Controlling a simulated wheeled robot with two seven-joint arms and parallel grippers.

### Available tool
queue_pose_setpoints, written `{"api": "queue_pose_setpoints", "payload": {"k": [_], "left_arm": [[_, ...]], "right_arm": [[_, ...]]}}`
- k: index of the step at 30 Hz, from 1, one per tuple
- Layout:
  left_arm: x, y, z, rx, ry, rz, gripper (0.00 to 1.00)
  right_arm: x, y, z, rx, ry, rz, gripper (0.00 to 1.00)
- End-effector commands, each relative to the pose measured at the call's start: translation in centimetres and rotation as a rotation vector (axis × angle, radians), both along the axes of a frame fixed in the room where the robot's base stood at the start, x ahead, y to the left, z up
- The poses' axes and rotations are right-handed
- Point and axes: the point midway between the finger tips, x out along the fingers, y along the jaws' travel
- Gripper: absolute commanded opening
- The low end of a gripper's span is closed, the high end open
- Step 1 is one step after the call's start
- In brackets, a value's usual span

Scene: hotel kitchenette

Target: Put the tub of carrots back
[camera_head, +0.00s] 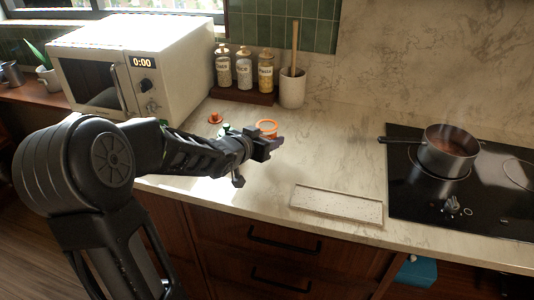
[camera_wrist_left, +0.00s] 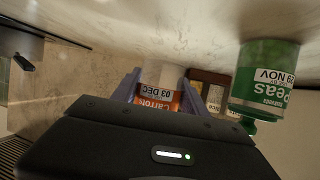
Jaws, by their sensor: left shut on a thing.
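The tub of carrots has an orange rim (camera_head: 267,128) that shows just behind my left gripper (camera_head: 272,146) in the head view. In the left wrist view the tub of carrots (camera_wrist_left: 160,94), with an orange "Carrots 03 DEC" label, is between the two fingers of my left gripper (camera_wrist_left: 158,92), which is shut on it. The labels appear upside down there. I cannot tell whether the tub touches the counter. My right gripper is not in view.
A microwave (camera_head: 140,62) stands at the back left. Several labelled bottles (camera_head: 244,68) and a utensil crock (camera_head: 292,88) are at the wall. A small orange-red item (camera_head: 215,118) lies on the counter. A speckled tray (camera_head: 337,205) and a pan (camera_head: 448,150) on the hob are to the right.

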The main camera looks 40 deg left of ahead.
Motion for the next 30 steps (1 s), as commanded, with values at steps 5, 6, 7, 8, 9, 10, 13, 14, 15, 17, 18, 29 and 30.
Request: {"api": "queue_pose_setpoints", "payload": {"k": [5,6,7,8,9,10,13,14,15,17,18,29,30], "left_arm": [[0.0,0.0,-0.1,0.002,-0.001,-0.001,0.08],[0.0,0.0,-0.1,0.002,-0.001,-0.001,0.08],[0.0,0.0,-0.1,0.002,-0.001,-0.001,0.08],[0.0,0.0,-0.1,0.002,-0.001,-0.001,0.08],[0.0,0.0,-0.2,0.001,-0.001,0.000,0.08],[0.0,0.0,-0.4,0.001,0.000,0.000,0.08],[0.0,0.0,-1.7,-0.001,0.002,0.000,0.08],[0.0,0.0,-2.1,-0.002,0.002,0.001,0.08],[0.0,0.0,-2.7,-0.002,0.003,0.001,0.08],[0.0,0.0,-3.4,-0.001,0.001,-0.001,0.08],[0.0,0.0,-3.7,-0.002,0.001,0.001,0.08],[0.0,0.0,-4.1,0.001,-0.001,0.001,0.08],[0.0,0.0,-4.2,0.001,-0.001,0.001,0.08]], "right_arm": [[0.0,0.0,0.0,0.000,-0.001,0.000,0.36],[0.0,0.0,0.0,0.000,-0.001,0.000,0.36],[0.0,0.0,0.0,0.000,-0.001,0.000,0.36],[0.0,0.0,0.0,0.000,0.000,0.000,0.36],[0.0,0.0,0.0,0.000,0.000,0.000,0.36],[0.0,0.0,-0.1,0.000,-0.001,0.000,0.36],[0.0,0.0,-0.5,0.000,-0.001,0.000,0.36],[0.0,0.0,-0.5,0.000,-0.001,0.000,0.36],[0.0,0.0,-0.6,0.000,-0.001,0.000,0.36],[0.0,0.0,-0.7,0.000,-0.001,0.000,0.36],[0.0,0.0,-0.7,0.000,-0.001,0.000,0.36],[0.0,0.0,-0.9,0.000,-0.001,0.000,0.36],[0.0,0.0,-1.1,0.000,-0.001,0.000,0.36]]}}
